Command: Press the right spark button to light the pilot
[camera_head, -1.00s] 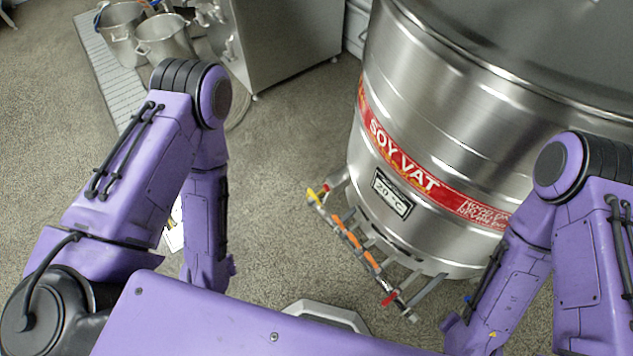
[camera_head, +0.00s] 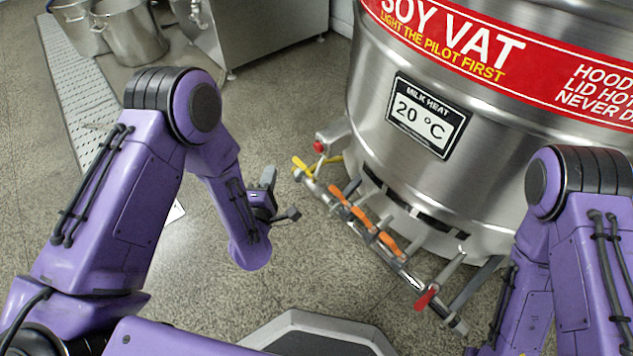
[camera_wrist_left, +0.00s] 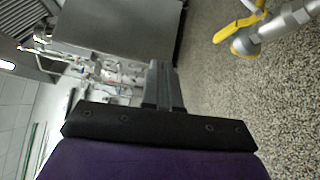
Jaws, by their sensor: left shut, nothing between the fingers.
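A round red button (camera_head: 319,147) sits on a small grey box at the left end of the burner pipework, low on the soy vat (camera_head: 480,130). It is the only such button I can make out; I cannot tell whether it is the right spark button. My left gripper (camera_head: 268,178) is to the left of it, apart from it, shut and empty. In the left wrist view its two fingers (camera_wrist_left: 163,72) lie together, with nothing between them. My right gripper is out of view.
The pipe (camera_head: 395,266) below the vat carries a yellow handle (camera_head: 303,166), orange handles (camera_head: 362,217) and a red handle (camera_head: 427,298). The yellow handle (camera_wrist_left: 240,28) also shows in the left wrist view. Metal pots (camera_head: 130,35) stand at the back left. Floor left of the pipe is clear.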

